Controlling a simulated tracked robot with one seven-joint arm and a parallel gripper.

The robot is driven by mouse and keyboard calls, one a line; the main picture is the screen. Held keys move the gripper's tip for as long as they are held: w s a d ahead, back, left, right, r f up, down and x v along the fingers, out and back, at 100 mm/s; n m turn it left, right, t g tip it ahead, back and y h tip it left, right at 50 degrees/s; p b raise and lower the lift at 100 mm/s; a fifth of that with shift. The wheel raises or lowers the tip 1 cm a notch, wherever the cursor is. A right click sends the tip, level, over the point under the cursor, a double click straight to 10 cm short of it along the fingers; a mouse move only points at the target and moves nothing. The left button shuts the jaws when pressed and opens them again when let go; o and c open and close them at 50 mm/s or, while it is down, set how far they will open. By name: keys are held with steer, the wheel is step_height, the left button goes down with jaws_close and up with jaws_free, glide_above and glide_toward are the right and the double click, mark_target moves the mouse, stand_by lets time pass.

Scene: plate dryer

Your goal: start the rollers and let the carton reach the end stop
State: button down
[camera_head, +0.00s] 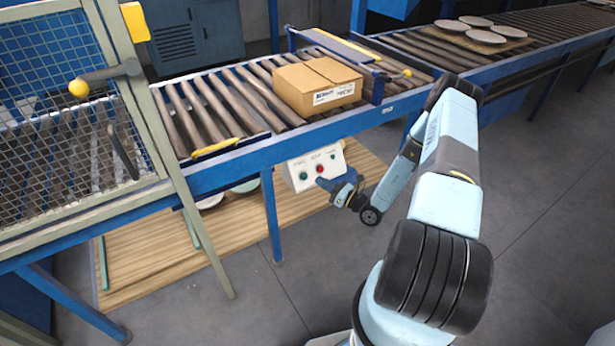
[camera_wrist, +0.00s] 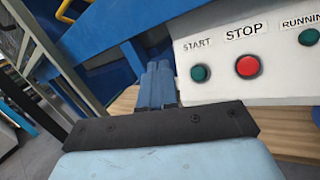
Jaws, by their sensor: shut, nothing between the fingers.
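The cardboard carton (camera_head: 300,92) sits on the roller conveyor (camera_head: 215,108), close to a blue crosswise frame (camera_head: 374,84) on its right. I cannot tell whether they touch or whether this frame is the end stop. A white control box (camera_head: 301,184) hangs below the conveyor's front rail. In the wrist view it carries a green START button (camera_wrist: 199,73), a red STOP button (camera_wrist: 247,67) and a dark green RUNNING lamp (camera_wrist: 309,37). My gripper (camera_head: 322,183) is shut and empty in front of the box; in the wrist view its fingertips (camera_wrist: 159,66) are left of START.
A mesh guard (camera_head: 55,90) with a yellow-knobbed lever (camera_head: 100,78) stands at the left. Plates (camera_head: 478,35) lie on a board farther right. A wooden pallet (camera_head: 160,245) lies under the conveyor; front-right floor is open.

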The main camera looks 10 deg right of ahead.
mark_target(304, 176)
steer(key=shift+w, duration=0.1)
steer(key=shift+w+a+f, duration=0.4)
steer(key=shift+w+f, duration=0.35)
steer(key=shift+w, duration=0.4)
steer(key=shift+w+a+f, duration=0.35)
steer(key=shift+w+f, duration=0.35)
steer(key=shift+w, duration=0.5)
steer(key=shift+w+a+f, duration=0.4)
steer(key=shift+w+f, duration=0.35)
steer(key=shift+w, duration=0.4)
